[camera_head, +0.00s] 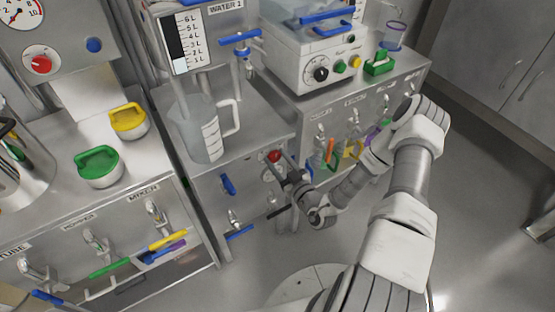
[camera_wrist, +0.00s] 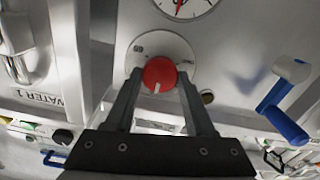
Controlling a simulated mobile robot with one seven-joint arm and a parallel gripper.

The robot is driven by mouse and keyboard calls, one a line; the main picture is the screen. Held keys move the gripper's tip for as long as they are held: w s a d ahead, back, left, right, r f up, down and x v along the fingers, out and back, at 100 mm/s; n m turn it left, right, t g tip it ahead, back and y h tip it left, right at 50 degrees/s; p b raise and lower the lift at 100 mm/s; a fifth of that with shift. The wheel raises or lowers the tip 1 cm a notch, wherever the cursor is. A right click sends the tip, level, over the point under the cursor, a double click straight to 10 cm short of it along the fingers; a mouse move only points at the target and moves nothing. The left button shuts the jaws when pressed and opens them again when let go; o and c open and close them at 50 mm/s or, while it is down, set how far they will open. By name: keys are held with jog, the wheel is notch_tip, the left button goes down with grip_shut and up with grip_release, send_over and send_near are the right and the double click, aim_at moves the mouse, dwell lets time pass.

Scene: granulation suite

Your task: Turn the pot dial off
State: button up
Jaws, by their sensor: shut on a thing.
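The red dial (camera_wrist: 160,74) sits on a round white plate (camera_wrist: 178,48) in the wrist view, with its white mark toward the bottom of the picture. My gripper (camera_wrist: 160,82) has one finger on each side of the dial and is shut on it. In the head view the same red dial (camera_head: 274,156) shows on the cabinet front below the clear jug, with my gripper (camera_head: 281,163) reaching it from the right. The fingers partly hide the dial plate there.
A gauge (camera_wrist: 184,6) is beside the dial. A blue-handled valve (camera_wrist: 285,105) stands out close to my gripper. The clear jug (camera_head: 203,130) stands on the counter above. Another red knob (camera_head: 40,64) is on the left panel. The floor (camera_head: 490,180) at right is clear.

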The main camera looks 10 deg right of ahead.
grip_shut()
jog(key=shift+n, duration=0.3)
jog(key=n+p, duration=0.2)
jog(key=shift+r+n, duration=0.15)
jog(key=shift+n, duration=0.15)
jog(key=n+p, duration=0.1)
jog(key=n, duration=0.1)
jog(key=shift+n, duration=0.4)
jog(key=n+p, duration=0.3)
jog(key=n, duration=0.2)
jog(key=shift+a, duration=0.1)
jog(key=n+p, duration=0.2)
jog(key=n, duration=0.4)
jog(key=shift+n, duration=0.4)
jog(key=n, duration=0.2)
jog(key=n+p, duration=0.1)
jog(key=n, duration=0.1)
jog(key=n+p, duration=0.1)
jog(key=n, duration=0.1)
jog(key=shift+f, duration=0.3)
